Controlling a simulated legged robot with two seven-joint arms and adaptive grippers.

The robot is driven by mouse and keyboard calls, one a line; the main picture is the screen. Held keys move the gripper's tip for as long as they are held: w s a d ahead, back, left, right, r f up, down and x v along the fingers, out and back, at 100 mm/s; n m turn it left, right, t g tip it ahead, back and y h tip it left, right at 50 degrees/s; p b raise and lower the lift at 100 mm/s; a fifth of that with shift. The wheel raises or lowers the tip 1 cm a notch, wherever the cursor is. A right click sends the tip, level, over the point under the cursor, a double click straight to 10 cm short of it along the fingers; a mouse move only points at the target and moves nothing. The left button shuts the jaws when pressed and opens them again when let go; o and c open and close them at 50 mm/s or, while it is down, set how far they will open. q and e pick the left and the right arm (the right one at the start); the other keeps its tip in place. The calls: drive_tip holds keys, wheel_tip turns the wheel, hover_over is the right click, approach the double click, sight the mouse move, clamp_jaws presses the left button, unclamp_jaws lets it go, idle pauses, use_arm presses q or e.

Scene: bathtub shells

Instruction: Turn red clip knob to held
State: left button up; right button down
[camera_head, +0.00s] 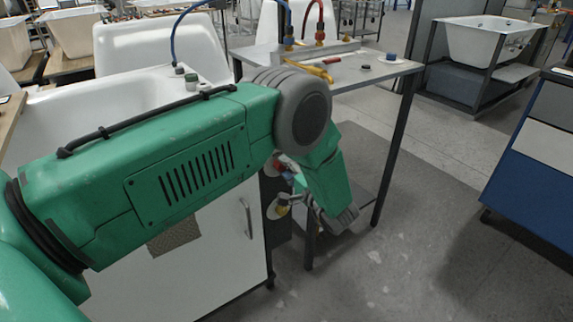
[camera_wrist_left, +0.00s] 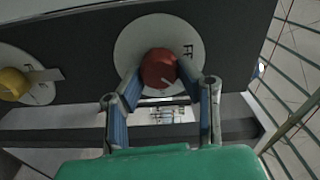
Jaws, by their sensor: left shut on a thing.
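The red clip knob (camera_wrist_left: 159,66) sits in the middle of a round pale dial plate (camera_wrist_left: 134,42) on a dark panel in the left wrist view. A pale mark on the knob points to the lower right. Dark letters at the plate's right are only partly readable. My left gripper (camera_wrist_left: 158,80) has its two blue fingers closed on the knob's sides. In the head view, my left gripper (camera_head: 288,176) is small and partly hidden by my green arm, beside the panel. My right gripper is not in view.
A yellow knob (camera_wrist_left: 14,84) on its own pale plate is left of the red one; it also shows in the head view (camera_head: 282,210). A metal table (camera_head: 345,75) with hoses stands behind. A blue cabinet (camera_head: 530,170) is at right. Floor between is clear.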

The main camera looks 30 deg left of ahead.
use_arm(q)
drive_tip(key=m, duration=0.4)
drive_tip(key=shift+a+f+m+p, duration=0.1)
drive_tip(key=shift+a+m+p, duration=0.05)
drive_tip(key=shift+m+p, duration=0.2)
drive_tip(key=m, duration=0.4)
drive_tip(key=shift+m, duration=0.25)
drive_tip(key=o, duration=0.9)
drive_tip(key=shift+a, duration=0.1)
drive_tip(key=shift+o, duration=1.2)
drive_tip(key=shift+f, duration=0.1)
